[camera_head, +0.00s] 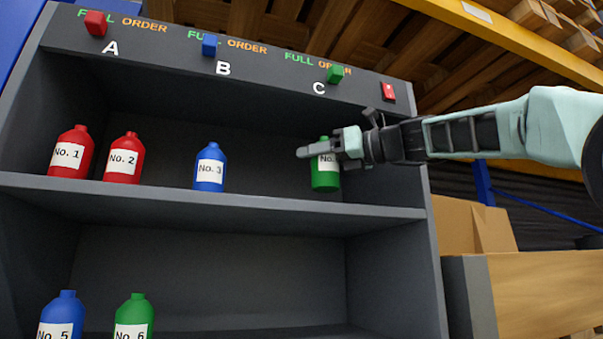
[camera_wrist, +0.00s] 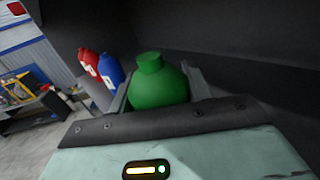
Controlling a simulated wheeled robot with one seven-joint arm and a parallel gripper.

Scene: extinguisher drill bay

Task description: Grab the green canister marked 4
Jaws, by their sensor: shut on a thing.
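The green canister (camera_head: 325,178) is at the right end of the upper shelf, below the letter C. Its white label reads "No." and my gripper covers the number. My gripper (camera_head: 326,148) reaches in from the right and is shut on this canister around its upper body. In the wrist view the green canister (camera_wrist: 158,84) stands between the two fingers of my gripper (camera_wrist: 160,92), cap up. I cannot tell whether its base is touching the shelf or slightly above it.
Red canisters No. 1 (camera_head: 71,155) and No. 2 (camera_head: 124,161) and blue No. 3 (camera_head: 210,170) stand left on the upper shelf (camera_head: 270,203). Blue No. 5 (camera_head: 62,318) and green No. 6 (camera_head: 134,318) are below. The cabinet's right wall (camera_head: 432,250) is close to my arm.

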